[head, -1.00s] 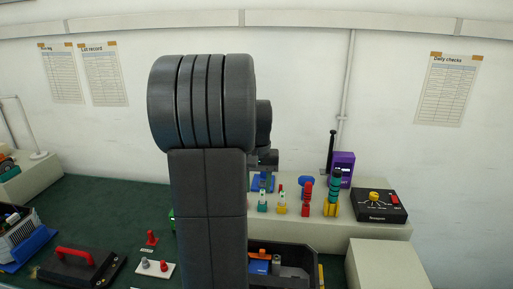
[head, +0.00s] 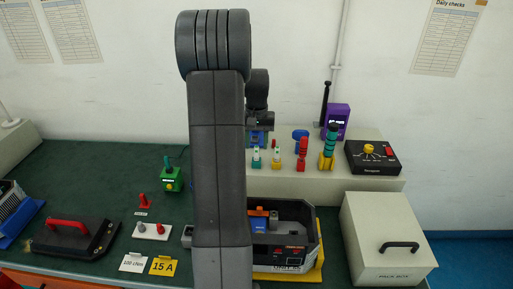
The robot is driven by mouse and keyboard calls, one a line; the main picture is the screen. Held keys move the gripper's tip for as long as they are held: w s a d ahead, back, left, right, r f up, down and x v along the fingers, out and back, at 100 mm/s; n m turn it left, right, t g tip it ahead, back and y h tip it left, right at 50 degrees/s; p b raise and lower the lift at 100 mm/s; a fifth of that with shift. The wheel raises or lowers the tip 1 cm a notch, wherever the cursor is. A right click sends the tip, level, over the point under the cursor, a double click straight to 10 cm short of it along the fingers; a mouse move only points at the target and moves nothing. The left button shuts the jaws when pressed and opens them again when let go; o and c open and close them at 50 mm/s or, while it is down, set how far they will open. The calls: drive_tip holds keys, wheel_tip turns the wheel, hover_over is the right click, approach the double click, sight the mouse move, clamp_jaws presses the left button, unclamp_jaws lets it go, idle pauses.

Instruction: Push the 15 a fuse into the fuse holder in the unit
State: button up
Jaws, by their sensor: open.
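The unit (head: 310,252) is a dark open-topped housing on a yellow base, right of my arm in the head view. Its left side is hidden by my arm. Inside are an orange part (head: 258,212), a blue part and grey parts; I cannot tell which is the fuse holder. A yellow card reading 15 A (head: 163,266) stands at the front. Behind it a white plate (head: 152,236) carries a grey piece (head: 140,226) and a red piece (head: 165,227). I cannot tell which piece is the 15 A fuse.
A black lid with a red handle (head: 66,225) lies at left. A beige box with a black handle (head: 388,235) stands right of the unit. A raised shelf (head: 290,183) behind holds several coloured tools and a black control box (head: 372,158). Green bench is clear at left rear.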

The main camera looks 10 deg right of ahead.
sight(256, 147)
drive_tip(key=shift+f, duration=1.9)
clamp_jaws()
